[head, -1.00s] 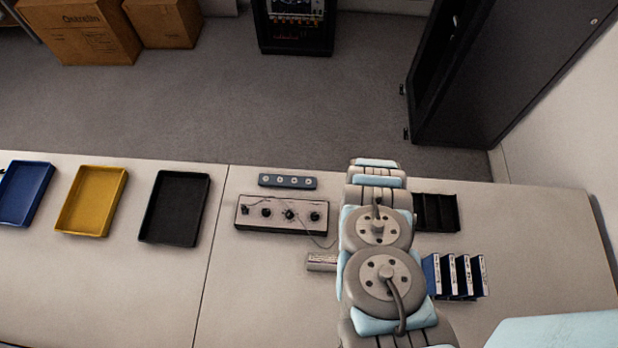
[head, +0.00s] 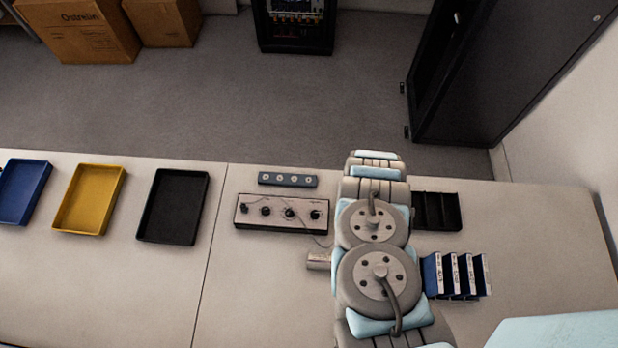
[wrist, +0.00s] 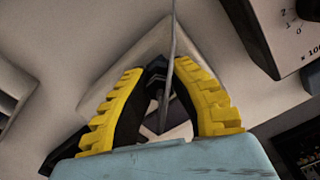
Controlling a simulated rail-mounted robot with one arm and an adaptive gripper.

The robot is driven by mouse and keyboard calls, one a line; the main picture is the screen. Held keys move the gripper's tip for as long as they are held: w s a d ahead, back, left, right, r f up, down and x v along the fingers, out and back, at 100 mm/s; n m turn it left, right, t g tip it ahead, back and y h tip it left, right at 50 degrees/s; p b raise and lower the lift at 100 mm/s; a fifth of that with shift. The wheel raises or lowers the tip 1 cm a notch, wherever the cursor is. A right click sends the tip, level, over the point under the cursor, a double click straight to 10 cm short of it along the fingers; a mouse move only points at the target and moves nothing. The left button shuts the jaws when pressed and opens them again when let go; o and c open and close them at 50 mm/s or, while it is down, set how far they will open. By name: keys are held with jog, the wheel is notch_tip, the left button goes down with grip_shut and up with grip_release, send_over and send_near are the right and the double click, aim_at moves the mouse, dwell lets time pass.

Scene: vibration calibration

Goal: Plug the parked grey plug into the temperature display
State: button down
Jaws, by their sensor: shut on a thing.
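My gripper (wrist: 165,100) shows in the wrist view with two yellow ribbed fingers, closed on a small dark-looking plug (wrist: 157,76). A thin grey cable (wrist: 173,35) rises from between the fingers to the top edge. The fingers hide most of the plug, so its grey colour and its tip are not clear. A pale angular surface lies behind the fingers. In the head view my arm hides my gripper. A small pale box (head: 318,261), perhaps the temperature display, sticks out left of my arm; its right part is hidden.
A panel with several knobs (head: 283,226) and a blue-grey strip with round sockets (head: 287,180) lie left of my arm. A black compartment tray (head: 436,211) and blue binders (head: 455,275) stand at right. Black (head: 147,236), yellow (head: 62,229) and blue trays lie further left.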

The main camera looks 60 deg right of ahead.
jog(key=shift+m+b, duration=0.35)
jog(key=shift+m, duration=0.05)
jog(key=c, duration=1)
grip_release()
jog(key=shift+c, duration=0.2)
jog(key=shift+r, duration=0.15)
jog(key=shift+r+p, duration=2.05)
jog(key=shift+r, duration=0.35)
jog(key=shift+r, duration=0.15)
notch_tip(320, 180, up, 7)
